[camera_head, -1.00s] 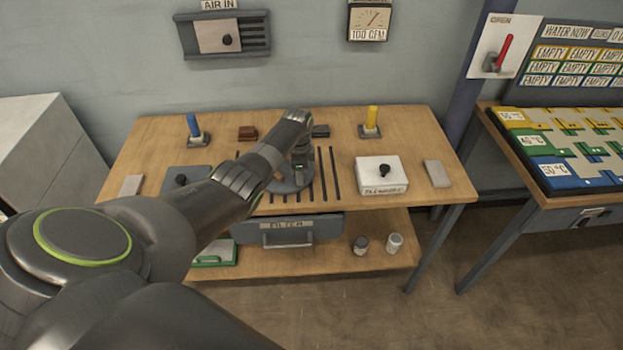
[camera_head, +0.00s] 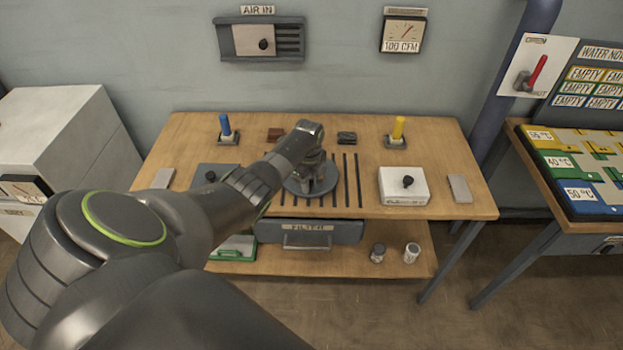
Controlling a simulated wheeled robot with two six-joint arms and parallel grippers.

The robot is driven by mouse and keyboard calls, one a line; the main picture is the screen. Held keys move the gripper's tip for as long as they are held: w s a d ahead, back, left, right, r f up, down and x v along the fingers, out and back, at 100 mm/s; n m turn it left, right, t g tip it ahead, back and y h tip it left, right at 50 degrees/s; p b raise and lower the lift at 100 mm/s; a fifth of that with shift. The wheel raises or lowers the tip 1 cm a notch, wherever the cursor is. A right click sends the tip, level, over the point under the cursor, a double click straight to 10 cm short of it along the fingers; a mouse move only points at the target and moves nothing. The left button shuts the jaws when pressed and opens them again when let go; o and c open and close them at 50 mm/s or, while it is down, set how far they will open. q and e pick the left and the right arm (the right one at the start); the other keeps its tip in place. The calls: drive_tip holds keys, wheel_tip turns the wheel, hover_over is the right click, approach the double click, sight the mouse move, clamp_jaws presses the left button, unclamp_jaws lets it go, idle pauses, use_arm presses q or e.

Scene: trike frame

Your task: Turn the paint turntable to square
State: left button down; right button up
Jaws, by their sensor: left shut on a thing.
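The paint turntable (camera_head: 326,186) is a round grey disc in the middle of the wooden bench, over a row of dark slots. My left gripper (camera_head: 310,178) reaches down onto it from above, with its arm coming in from the left. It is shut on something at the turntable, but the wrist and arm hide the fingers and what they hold. How the turntable is turned cannot be told. My right gripper is not in view.
On the wooden bench (camera_head: 450,205), a blue lever (camera_head: 225,126) stands back left and a yellow lever (camera_head: 398,129) back right. A white box (camera_head: 404,188) with a black knob sits right of the turntable. A filter drawer (camera_head: 310,232) hangs below, above two jars on the shelf.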

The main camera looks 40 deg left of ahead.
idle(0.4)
use_arm(q)
drive_tip(key=c, duration=1.2)
unclamp_jaws()
drive_tip(key=shift+c, duration=0.2)
drive_tip(key=shift+r, duration=0.55)
wheel_tip(320, 180, up, 16)
drive_tip(key=b, duration=0.1)
drive_tip(key=shift+r, duration=0.2)
drive_tip(key=shift+f, duration=0.15)
